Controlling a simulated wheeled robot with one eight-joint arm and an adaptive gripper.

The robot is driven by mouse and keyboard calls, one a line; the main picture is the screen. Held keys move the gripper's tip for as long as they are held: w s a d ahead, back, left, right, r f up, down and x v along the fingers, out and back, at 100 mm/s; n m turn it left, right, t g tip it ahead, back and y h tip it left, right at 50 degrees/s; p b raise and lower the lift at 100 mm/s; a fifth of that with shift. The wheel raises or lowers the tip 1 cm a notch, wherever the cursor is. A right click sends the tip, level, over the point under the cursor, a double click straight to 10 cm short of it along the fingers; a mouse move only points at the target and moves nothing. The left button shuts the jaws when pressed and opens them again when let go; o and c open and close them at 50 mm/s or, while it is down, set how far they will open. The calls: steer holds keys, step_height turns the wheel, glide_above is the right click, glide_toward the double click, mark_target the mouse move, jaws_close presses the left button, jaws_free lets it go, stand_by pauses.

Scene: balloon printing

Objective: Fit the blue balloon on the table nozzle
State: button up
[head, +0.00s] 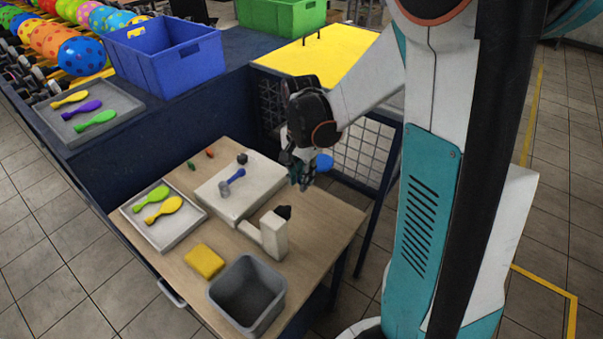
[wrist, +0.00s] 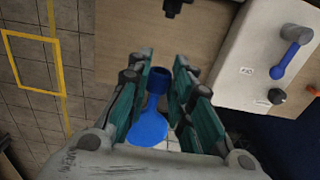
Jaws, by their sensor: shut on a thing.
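My gripper (head: 302,172) is shut on the blue balloon (head: 323,162), to the right of the white machine and above the table's right part. In the wrist view the blue balloon (wrist: 148,128) lies between the green finger pads, its darker neck (wrist: 158,80) pointing up in the picture and its flat body towards the palm. The black table nozzle (head: 283,212) sits on a white post beside the machine, apart from the balloon. In the wrist view, a black piece that looks like the nozzle (wrist: 174,7) is cut by the top edge.
The white machine (head: 228,205) has a blue-handled lever (head: 234,177). A tray (head: 190,238) with green and yellow balloons, a yellow sponge (head: 204,262) and a grey bin (head: 250,323) are on the table. A mesh-sided stand (head: 362,155) with a yellow top is behind my gripper.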

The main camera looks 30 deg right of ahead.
steer(key=s+a+f+b, duration=0.1)
steer(key=a+f+b, duration=0.2)
steer(key=f, duration=0.2)
steer(key=shift+s+a+f+b, duration=0.15)
steer(key=shift+f+b, duration=0.2)
stand_by(0.3)
steer(key=shift+s+a, duration=0.3)
steer(key=shift+a, duration=0.3)
stand_by(1.7)
steer(key=shift+d, duration=0.1)
stand_by(1.1)
steer(key=shift+w+d+b, duration=0.25)
steer(key=shift+d+b, duration=0.1)
steer(key=shift+d, duration=0.15)
stand_by(0.4)
steer(key=shift+s+a, duration=0.25)
steer(key=shift+a, duration=0.4)
stand_by(1.8)
